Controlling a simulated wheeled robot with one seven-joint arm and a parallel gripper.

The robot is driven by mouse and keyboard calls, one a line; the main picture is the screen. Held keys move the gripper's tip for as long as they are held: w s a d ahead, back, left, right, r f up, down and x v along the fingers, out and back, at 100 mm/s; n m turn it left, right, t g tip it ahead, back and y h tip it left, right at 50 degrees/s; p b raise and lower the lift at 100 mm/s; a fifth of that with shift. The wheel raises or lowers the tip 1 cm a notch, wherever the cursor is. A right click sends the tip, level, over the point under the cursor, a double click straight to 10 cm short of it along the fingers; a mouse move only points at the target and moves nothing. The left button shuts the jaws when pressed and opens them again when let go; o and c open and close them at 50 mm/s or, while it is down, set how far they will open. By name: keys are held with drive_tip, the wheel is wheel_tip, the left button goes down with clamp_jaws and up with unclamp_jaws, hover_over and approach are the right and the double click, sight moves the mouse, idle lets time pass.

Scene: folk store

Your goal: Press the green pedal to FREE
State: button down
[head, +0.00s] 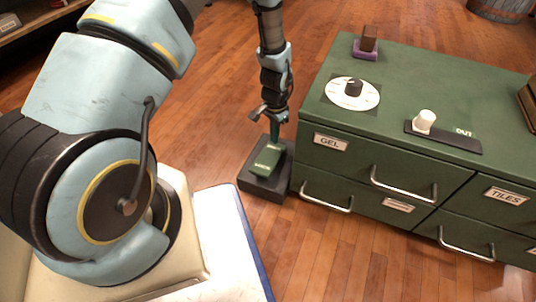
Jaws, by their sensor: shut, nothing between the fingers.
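The green pedal (267,159) sits on a dark block (262,184) on the wooden floor, against the left end of the green cabinet. Small lettering on the pedal is too small to read. My gripper (274,139) points down at the pedal's back end, its shut fingers at or just above it. I cannot tell whether they touch. My gripper hides part of the pedal's back end.
The green cabinet (440,80) with metal-handled drawers stands close on the right. On its top are a dial (352,91), a white-knobbed slider (424,121) and a purple-based switch (366,44). A barrel (497,8) stands far back. The floor behind the pedal is clear.

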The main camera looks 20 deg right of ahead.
wheel_tip(320, 180, up, 6)
drive_tip(key=p, duration=0.4)
drive_tip(key=shift+r+p, duration=0.2)
drive_tip(key=shift+p, duration=0.15)
drive_tip(key=w+a+r+n+p, duration=0.1)
drive_tip(key=w+a+r+n, duration=0.15)
drive_tip(key=a+r, duration=0.55)
drive_tip(key=w+a+r+n, duration=0.25)
drive_tip(key=a+r, duration=0.25)
drive_tip(key=r, duration=0.5)
drive_tip(key=s+a+r+n+t+p, duration=0.1)
drive_tip(key=s+a+r+n, duration=0.35)
drive_tip(key=a+r, duration=0.35)
drive_tip(key=s+a+r+n+t+p, duration=0.1)
drive_tip(key=s+a+r+n, duration=0.35)
drive_tip(key=a+r, duration=0.4)
wheel_tip(320, 180, up, 36)
drive_tip(key=p, duration=3.7)
drive_tip(key=shift+a+f+m+p, duration=0.15)
drive_tip(key=shift+a+m+p, duration=0.15)
drive_tip(key=shift+a, duration=0.05)
